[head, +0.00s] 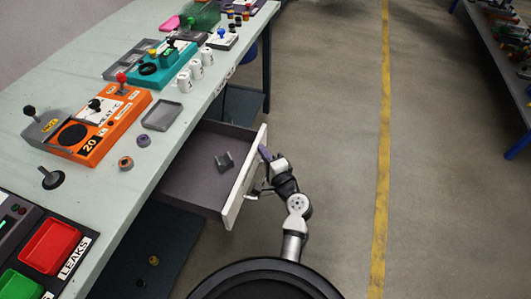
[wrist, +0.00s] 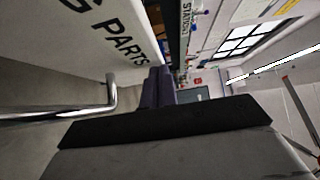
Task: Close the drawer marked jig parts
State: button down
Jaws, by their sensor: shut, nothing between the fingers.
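The drawer (head: 244,178) is pulled out from under the workbench in the head view. Its white front faces right, and a small grey bracket-like part (head: 224,161) lies inside. In the wrist view the drawer front (wrist: 90,30) fills the upper left and shows the letters "PARTS", sideways; the rest of the label is cut off. A metal bar handle (wrist: 112,92) stands out from that front. My gripper (head: 265,153) is at the outer side of the drawer front, near its far end. In the wrist view its dark fingers (wrist: 158,88) are together and empty, beside the handle; contact with the front is unclear.
The workbench top (head: 110,185) carries an orange unit (head: 100,125), a teal unit (head: 155,65), white cups (head: 195,70), a grey tray (head: 162,115), and red and green bins. Open floor lies right of the drawer, with a yellow line (head: 382,130).

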jog(key=w+a+p, duration=0.1)
jog(key=w+a, duration=0.1)
jog(key=a, duration=0.4)
jog(key=w+a, duration=0.2)
jog(key=a, duration=0.4)
jog(key=w+a+p, duration=0.1)
jog(key=w+a, duration=0.1)
jog(key=a, duration=0.5)
jog(key=shift+w+a+p, duration=0.1)
jog(key=shift+p, duration=0.25)
jog(key=shift+a+r, duration=0.1)
jog(key=shift+a, duration=0.1)
